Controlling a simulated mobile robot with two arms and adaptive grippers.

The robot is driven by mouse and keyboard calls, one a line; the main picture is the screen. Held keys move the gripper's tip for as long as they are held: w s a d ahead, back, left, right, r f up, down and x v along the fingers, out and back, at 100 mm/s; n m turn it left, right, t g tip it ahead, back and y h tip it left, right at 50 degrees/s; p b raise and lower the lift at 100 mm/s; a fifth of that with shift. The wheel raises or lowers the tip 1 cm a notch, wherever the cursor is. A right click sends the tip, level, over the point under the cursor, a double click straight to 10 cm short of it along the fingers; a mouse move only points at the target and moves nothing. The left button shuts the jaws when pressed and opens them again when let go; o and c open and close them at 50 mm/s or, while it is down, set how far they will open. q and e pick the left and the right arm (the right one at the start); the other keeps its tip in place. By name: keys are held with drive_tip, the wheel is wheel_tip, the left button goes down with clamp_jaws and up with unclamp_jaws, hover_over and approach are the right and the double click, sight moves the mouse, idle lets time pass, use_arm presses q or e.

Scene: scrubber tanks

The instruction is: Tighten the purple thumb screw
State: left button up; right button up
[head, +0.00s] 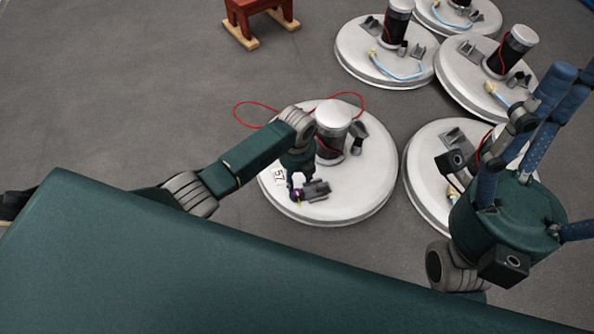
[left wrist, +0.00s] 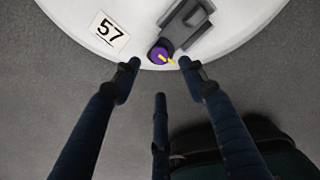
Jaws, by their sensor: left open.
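The purple thumb screw (left wrist: 158,54) has a yellow pointer on its face and sits on a grey bracket (left wrist: 185,22) on the white round tank lid marked 57 (head: 360,200). In the head view the screw (head: 296,197) is small and partly covered by my left gripper (head: 298,184). In the left wrist view my left gripper (left wrist: 159,64) is open, with one fingertip on each side of the screw and visible gaps between. A third finger stands below it. My right gripper (head: 512,212) is at the right, away from the screw; its fingertips are not clear.
A black cylinder with a white cap (head: 333,115) stands on the lid close to my left arm, with a red cable (head: 255,103) looping behind. Similar lids (head: 386,60) stand at the back and right. A red stool (head: 258,15) is far back. Open floor lies left.

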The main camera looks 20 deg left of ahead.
use_arm(q)
wheel_tip(320, 180, up, 4)
drive_tip(key=shift+f, duration=0.1)
idle(0.6)
